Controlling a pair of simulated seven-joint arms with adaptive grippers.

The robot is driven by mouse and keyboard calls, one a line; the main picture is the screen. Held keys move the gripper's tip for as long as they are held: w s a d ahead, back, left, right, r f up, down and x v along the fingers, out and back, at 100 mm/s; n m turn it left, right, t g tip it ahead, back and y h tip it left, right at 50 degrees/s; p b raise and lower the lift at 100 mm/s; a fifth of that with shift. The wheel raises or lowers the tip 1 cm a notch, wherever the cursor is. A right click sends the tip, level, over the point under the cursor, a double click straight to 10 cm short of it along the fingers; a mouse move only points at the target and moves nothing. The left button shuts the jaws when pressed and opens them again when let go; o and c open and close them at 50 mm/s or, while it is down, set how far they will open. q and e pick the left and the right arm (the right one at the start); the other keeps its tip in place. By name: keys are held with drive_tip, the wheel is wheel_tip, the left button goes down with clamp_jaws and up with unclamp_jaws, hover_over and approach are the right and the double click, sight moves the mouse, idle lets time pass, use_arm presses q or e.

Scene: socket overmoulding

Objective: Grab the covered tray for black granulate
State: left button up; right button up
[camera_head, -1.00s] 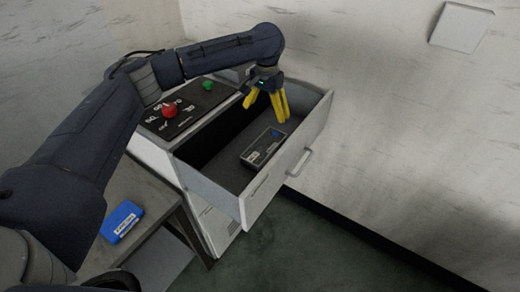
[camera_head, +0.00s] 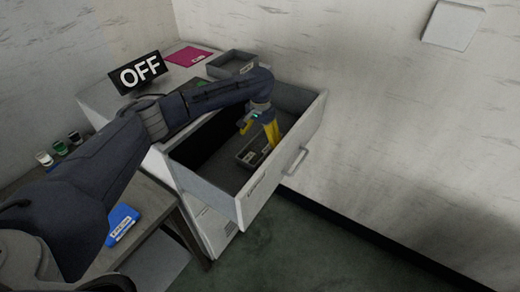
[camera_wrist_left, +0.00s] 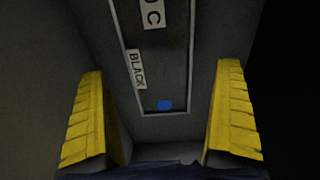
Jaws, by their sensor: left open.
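The tray (camera_head: 250,160) lies on the floor of the open drawer (camera_head: 228,190), partly hidden by my left gripper in the head view. In the left wrist view the tray (camera_wrist_left: 176,60) is a dark rectangle with a light rim, a label reading BLACK, another label with a C, and a blue spot near its near end. My left gripper (camera_head: 271,135) has yellow fingers and points down into the drawer. In the wrist view its fingers (camera_wrist_left: 160,125) are apart, one on either side of the tray's near end, with nothing between them held. My right gripper is not in view.
The drawer walls and its front handle (camera_head: 296,160) surround the space. On the cabinet top are an OFF sign (camera_head: 140,72), a magenta sheet (camera_head: 188,57) and a grey open tray (camera_head: 232,65). A blue box (camera_head: 121,224) and small cups (camera_head: 60,148) stand on the side table.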

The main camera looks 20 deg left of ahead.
sight(260, 145)
use_arm(q)
drive_tip(key=shift+s+f, duration=0.1)
drive_tip(key=shift+f, duration=2.45)
drive_tip(key=shift+r, duration=0.1)
drive_tip(key=c, duration=1.6)
